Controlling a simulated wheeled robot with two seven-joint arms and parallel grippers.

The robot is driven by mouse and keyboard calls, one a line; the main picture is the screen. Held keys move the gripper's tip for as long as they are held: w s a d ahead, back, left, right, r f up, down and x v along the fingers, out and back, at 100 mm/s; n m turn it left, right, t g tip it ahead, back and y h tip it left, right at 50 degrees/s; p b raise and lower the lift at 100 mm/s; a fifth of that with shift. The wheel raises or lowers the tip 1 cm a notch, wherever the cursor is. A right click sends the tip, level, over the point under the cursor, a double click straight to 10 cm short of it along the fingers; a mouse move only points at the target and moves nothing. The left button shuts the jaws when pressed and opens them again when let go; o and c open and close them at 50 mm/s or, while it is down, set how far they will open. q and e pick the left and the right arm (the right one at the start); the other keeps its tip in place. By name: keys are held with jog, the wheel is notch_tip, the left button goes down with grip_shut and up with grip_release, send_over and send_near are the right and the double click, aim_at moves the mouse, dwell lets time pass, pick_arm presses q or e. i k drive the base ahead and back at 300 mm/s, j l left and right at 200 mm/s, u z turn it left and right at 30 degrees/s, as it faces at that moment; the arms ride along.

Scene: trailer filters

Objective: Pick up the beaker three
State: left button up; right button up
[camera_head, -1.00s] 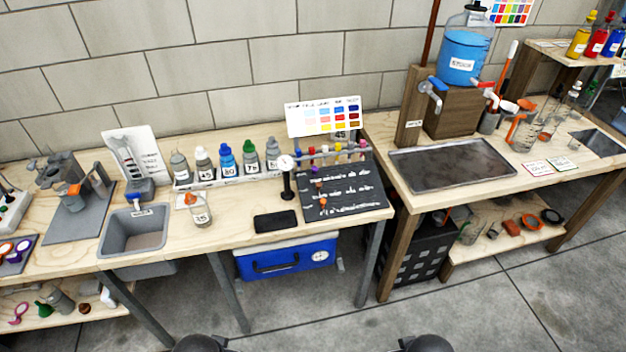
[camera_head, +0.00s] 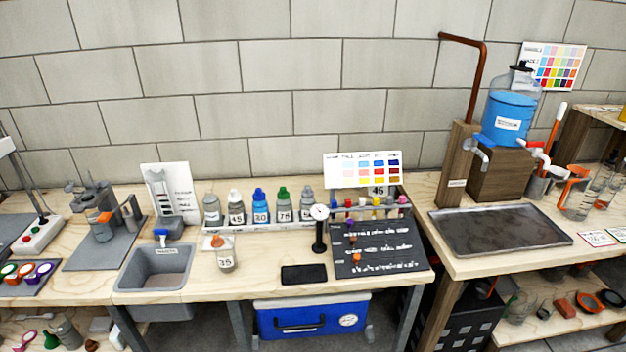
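Clear glass vessels that look like beakers (camera_head: 578,205) stand on the right-hand bench at the right edge of the head view, close to an orange-handled item. Another clear vessel (camera_head: 520,306) is on the shelf under that bench. I cannot read any number on these, so I cannot tell which is beaker three. Neither of my grippers is in view.
The left bench holds a sink (camera_head: 157,268), a row of numbered bottles (camera_head: 259,207), a loose bottle (camera_head: 226,257), a gauge (camera_head: 319,228) and a black board (camera_head: 378,247). A metal tray (camera_head: 497,231) and blue water jug (camera_head: 509,115) are on the right bench.

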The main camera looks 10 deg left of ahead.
aim_at(103, 232)
jog(key=u, duration=1.55)
jog(key=z, duration=0.2)
jog(key=i+j+z, duration=0.15)
jog(key=j+z, duration=0.6)
jog(key=i+j+z, duration=0.1)
jog(key=j+z, duration=0.25)
